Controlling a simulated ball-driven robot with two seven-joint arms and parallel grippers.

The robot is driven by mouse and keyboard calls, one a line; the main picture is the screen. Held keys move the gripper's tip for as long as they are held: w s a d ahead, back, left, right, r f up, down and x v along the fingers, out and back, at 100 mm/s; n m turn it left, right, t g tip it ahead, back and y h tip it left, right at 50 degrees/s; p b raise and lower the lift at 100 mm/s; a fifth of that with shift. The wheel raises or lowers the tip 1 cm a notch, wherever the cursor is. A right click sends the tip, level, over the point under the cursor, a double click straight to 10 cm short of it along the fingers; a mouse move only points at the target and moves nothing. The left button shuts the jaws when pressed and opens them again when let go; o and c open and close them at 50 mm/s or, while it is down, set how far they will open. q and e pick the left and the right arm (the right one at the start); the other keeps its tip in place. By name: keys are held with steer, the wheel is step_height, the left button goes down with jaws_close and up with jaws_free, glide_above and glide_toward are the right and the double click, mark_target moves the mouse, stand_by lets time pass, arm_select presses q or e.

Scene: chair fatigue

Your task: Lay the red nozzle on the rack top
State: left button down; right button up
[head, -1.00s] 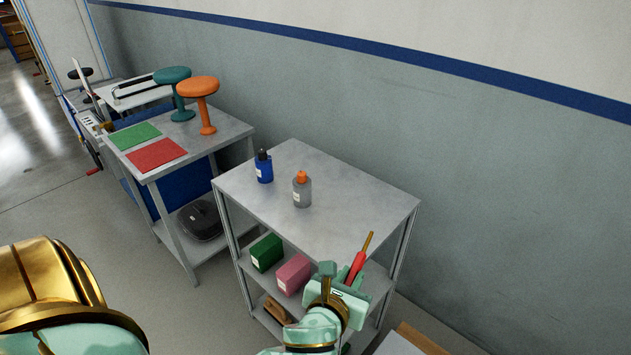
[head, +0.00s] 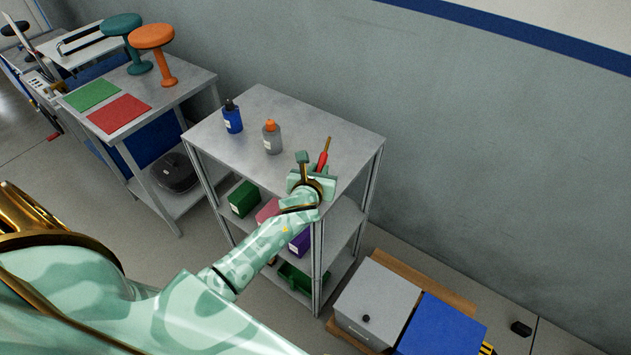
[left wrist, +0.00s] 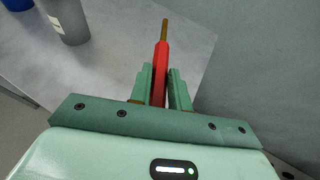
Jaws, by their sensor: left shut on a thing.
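The red nozzle (head: 322,161) has a red body and a thin brass-coloured tip. My left gripper (head: 314,172) is shut on it at the near right part of the rack top (head: 262,103). In the left wrist view the nozzle (left wrist: 160,72) stands out between the two fingers of the gripper (left wrist: 160,88), its tip pointing away over the grey rack top (left wrist: 115,50). I cannot tell whether the nozzle touches the surface. My right gripper is not in view.
A blue bottle (head: 232,118) and a grey bottle with an orange cap (head: 272,139) stand on the rack top, left of the nozzle. Boxes, one green (head: 243,198), sit on the shelf below. The right back of the top is clear. A grey cabinet (head: 377,300) stands at lower right.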

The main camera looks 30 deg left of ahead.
arm_select(q)
steer(key=shift+w+a+f, duration=0.15)
steer(key=shift+a+f, duration=0.05)
steer(key=shift+f, duration=0.15)
steer(key=shift+w+a+f+b, duration=0.1)
steer(key=shift+a+f+b, duration=0.1)
steer(key=shift+f+b, duration=0.55)
steer(key=shift+w+a+f+b, duration=0.15)
steer(key=shift+f+b, duration=0.15)
steer(key=shift+f, duration=0.8)
steer(key=shift+s, duration=0.1)
steer(key=shift+f, duration=0.2)
steer(key=c, duration=1.3)
jaws_free()
